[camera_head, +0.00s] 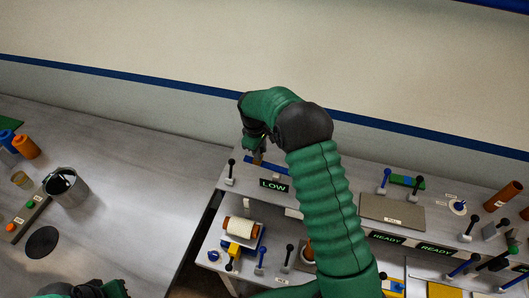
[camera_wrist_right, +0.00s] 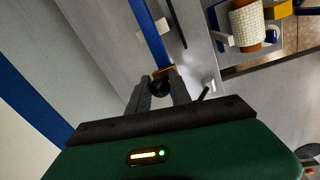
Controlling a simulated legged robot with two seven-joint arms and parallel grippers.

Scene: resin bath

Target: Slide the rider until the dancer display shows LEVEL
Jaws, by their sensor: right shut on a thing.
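The dancer display (camera_head: 273,184) reads LOW in green letters on the rear shelf of the right bench. My right gripper (camera_head: 257,157) is over the left part of a blue rail (camera_head: 277,167) behind the display. In the right wrist view, its fingers (camera_wrist_right: 160,83) are shut around a dark round knob (camera_wrist_right: 159,88). An orange rider (camera_wrist_right: 164,72) shows just past the fingertips, on the blue rail (camera_wrist_right: 150,35). The rider is mostly hidden by the gripper in the head view. My left gripper (camera_head: 88,290) is cut by the bottom edge, its jaws unclear.
A black-knobbed lever (camera_head: 230,172) stands left of the display. A white roll (camera_head: 240,228) sits on the lower shelf. A PULL plate (camera_head: 392,212), READY displays (camera_head: 388,238) and several levers are to the right. A metal pot (camera_head: 68,188) stands on the left table.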

